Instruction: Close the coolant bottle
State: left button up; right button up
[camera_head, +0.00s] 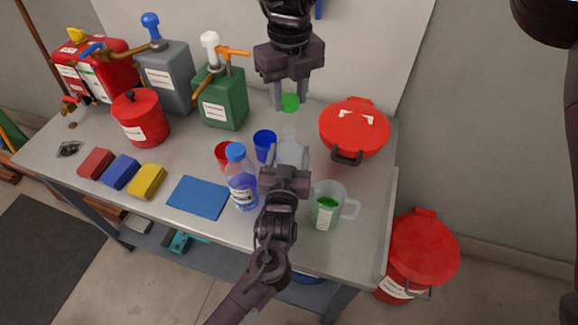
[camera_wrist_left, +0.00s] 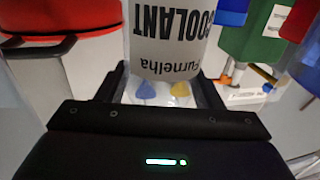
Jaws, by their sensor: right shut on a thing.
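The coolant bottle (camera_head: 290,152) is translucent and whitish, with an open neck at its top. Its label reads COOLANT, upside down in the left wrist view (camera_wrist_left: 168,45). My left gripper (camera_head: 285,168) has its fingers pressed along both sides of the bottle; the lower part is hidden behind the gripper in the head view. My right gripper (camera_head: 290,98) is shut on a green cap (camera_head: 290,103), above and behind the bottle's neck and apart from it. I cannot tell whether the bottle touches the table.
A blue-capped bottle (camera_head: 241,180) and a measuring jug (camera_head: 328,208) with green liquid stand close on either side. A red lidded pot (camera_head: 353,130) is at the right. A blue cup (camera_head: 264,142) and a green canister (camera_head: 222,98) stand to the left.

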pick_arm(q)
jog(key=c, duration=0.7)
pick_arm(e)
send_over(289, 131)
jog(key=shift+f, duration=2.5)
jog(key=shift+s, duration=0.1)
jog(key=shift+f, duration=0.9)
jog(key=shift+f, duration=0.55)
